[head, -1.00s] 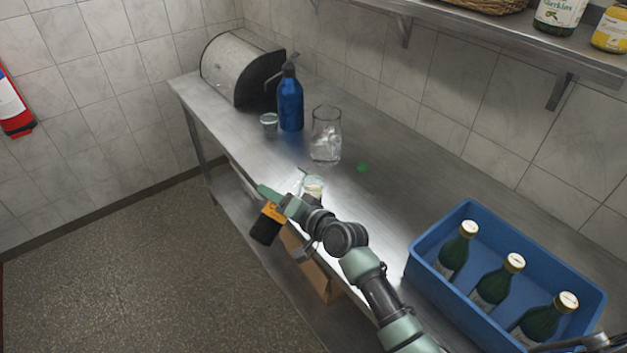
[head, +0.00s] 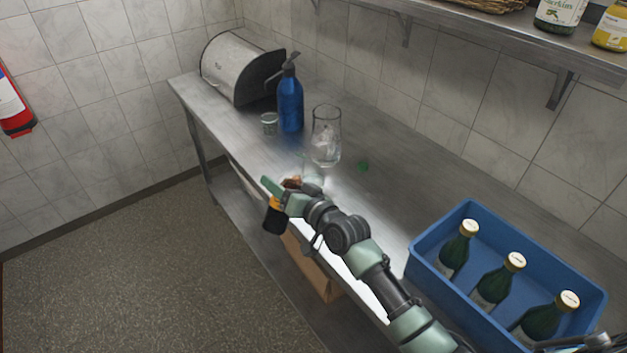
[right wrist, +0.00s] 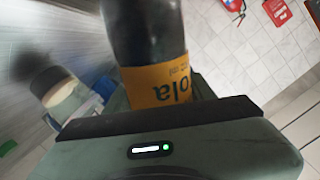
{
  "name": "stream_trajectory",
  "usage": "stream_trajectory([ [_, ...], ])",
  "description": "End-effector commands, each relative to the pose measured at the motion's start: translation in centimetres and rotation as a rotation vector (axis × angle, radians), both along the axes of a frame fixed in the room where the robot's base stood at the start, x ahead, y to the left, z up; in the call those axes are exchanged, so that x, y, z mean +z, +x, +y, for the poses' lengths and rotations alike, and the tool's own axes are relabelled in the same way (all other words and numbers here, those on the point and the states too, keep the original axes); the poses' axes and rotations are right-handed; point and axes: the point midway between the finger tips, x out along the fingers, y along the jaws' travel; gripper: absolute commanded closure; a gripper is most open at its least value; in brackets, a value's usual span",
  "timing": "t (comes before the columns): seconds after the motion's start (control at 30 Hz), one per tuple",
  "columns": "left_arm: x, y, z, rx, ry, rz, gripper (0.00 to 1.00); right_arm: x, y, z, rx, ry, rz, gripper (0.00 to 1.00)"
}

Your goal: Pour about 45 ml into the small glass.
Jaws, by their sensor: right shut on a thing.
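My right gripper (head: 281,194) is shut on a dark bottle (head: 274,220) with an orange label, over the counter's front edge. The bottle is tilted; in the right wrist view its dark glass and the label (right wrist: 160,85), with letters like "ola", fill the middle. Its mouth is hidden behind my gripper in the head view. A clear glass (head: 314,178) stands just behind my gripper, partly hidden by it. A small glass (head: 269,123) stands farther back, beside the blue bottle. A tall glass (head: 326,140) with ice-like pieces stands between. I cannot tell whether liquid is flowing.
A blue siphon-like bottle (head: 290,103) and a metal bread bin (head: 232,68) stand at the counter's far end. A blue crate (head: 425,268) with green bottles (head: 496,285) sits at the right. A small green item (head: 363,166) lies on the otherwise clear middle counter (head: 400,195).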

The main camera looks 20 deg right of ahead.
Motion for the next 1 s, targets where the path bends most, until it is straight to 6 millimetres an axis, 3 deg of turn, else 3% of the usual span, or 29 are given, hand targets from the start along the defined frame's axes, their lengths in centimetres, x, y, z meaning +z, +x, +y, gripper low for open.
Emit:
stream_trajectory([
  [0.2,-0.7,0.0,0.0,0.000,0.000,0.000,0.20,0.8,-0.1,0.2,0.000,-0.300,-0.212,1.00],
  [0.4,-1.7,0.0,0.0,0.000,0.000,0.001,0.20,0.8,0.0,0.1,-0.002,-0.469,-0.330,1.00],
  [1.0,-1.7,0.0,0.0,0.000,0.000,0.000,0.20,1.1,0.0,0.0,-0.002,-0.511,-0.359,1.00],
])
